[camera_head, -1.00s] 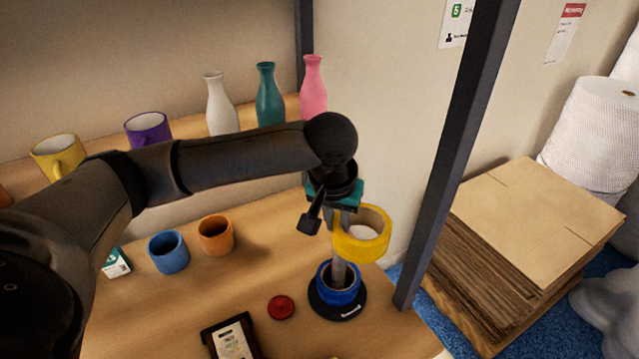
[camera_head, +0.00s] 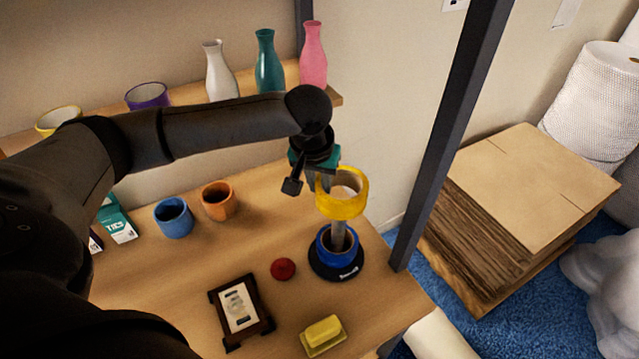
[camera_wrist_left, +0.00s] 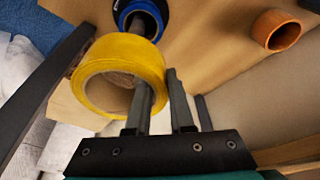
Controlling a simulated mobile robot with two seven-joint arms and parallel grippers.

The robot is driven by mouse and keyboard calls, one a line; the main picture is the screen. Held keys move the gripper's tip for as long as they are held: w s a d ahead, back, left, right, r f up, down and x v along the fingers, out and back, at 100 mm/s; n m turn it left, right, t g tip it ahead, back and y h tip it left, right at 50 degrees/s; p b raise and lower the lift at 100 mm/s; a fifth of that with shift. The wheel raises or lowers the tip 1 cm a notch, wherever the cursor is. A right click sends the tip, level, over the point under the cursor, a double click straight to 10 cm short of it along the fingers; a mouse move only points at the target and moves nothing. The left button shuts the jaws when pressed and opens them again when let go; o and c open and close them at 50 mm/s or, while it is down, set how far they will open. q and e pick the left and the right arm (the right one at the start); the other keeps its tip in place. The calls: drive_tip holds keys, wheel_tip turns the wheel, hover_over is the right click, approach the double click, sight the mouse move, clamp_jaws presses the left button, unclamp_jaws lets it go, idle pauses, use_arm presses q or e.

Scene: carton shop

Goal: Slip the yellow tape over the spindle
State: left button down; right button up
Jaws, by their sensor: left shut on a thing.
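The yellow tape (camera_head: 341,207) is a wide ring held above the spindle (camera_head: 338,238), a grey post on a dark round base. A blue tape roll (camera_head: 326,257) sits around the post's foot. My left gripper (camera_head: 321,181) is shut on the yellow tape's wall at its left side. The left wrist view shows one finger inside the yellow ring (camera_wrist_left: 148,56) and one outside. The yellow tape hides the post's top, so I cannot tell whether the tip is inside the hole. My right gripper is not in view.
A red round thing (camera_head: 283,269), a dark-framed stand (camera_head: 216,304) and a butter-like yellow block (camera_head: 324,331) lie near the spindle. Blue (camera_head: 174,220) and orange (camera_head: 219,203) cups stand left. A dark upright post (camera_head: 440,150) rises to the right.

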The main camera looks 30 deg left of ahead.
use_arm(q)
drive_tip(key=shift+f+b, duration=1.4)
drive_tip(key=shift+b, duration=0.15)
drive_tip(key=shift+f+b, duration=1.85)
drive_tip(key=shift+f, duration=4.55)
drive_tip(key=shift+s, duration=0.1)
